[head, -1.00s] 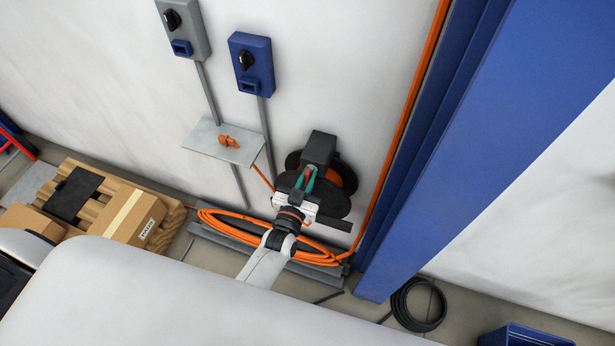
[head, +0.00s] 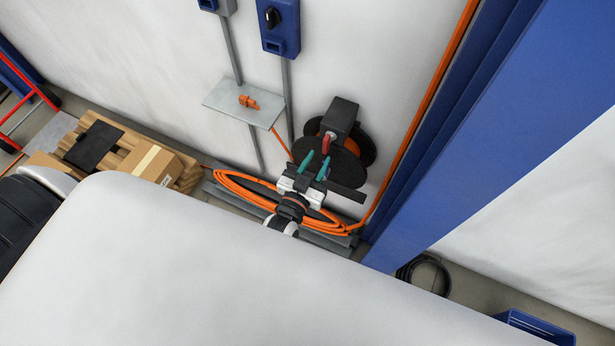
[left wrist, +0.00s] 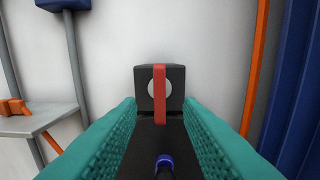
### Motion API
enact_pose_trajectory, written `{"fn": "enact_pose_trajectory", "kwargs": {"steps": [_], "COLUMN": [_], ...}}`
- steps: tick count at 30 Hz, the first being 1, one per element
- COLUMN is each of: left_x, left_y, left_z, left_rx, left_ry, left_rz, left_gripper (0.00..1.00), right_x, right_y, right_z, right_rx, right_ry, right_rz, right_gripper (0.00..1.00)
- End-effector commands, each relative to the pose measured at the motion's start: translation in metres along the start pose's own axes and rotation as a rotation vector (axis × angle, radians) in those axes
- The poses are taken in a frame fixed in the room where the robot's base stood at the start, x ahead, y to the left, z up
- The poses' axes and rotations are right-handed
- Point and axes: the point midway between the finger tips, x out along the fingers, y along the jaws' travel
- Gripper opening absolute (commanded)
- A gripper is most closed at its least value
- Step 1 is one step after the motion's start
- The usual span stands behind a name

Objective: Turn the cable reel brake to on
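The cable reel (head: 353,152) is mounted low on the wall, with black discs, an orange cable core and a dark box (head: 341,114) on its front. A red brake lever (head: 327,141) sits on the box. In the left wrist view the lever (left wrist: 159,95) stands upright over a round grey hub. My left gripper (head: 317,166) is open, its teal fingers pointing at the reel. In the left wrist view its fingers (left wrist: 160,135) are on either side below the lever, with nothing between them. A blue-ended knob (left wrist: 164,162) shows low between them. My right gripper is not in view.
A blue column (head: 440,130) stands right of the reel. A grey shelf (head: 225,97) with an orange connector (head: 249,102) is on the wall at left. Coiled orange cable (head: 236,189) lies below. A blue switch box (head: 279,28) hangs above.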

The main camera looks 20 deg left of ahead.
Motion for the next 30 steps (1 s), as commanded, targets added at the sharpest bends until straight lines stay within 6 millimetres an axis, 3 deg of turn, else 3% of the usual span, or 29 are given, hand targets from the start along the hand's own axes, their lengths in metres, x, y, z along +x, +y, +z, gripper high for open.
{"fn": "enact_pose_trajectory", "kwargs": {"steps": [3, 10, 30], "left_x": [-0.026, -0.056, -0.061], "left_y": [0.000, 0.000, 0.000], "left_z": [-0.002, -0.001, -0.001], "left_rx": [0.000, 0.000, 0.000], "left_ry": [0.003, 0.001, 0.002], "left_rz": [0.000, 0.000, 0.000], "left_gripper": [0.33, 0.33, 0.33], "right_x": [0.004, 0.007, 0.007], "right_y": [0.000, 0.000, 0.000], "right_z": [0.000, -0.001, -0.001], "right_rx": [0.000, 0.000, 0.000], "right_ry": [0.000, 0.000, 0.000], "right_rz": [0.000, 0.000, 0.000], "right_gripper": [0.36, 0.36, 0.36]}}
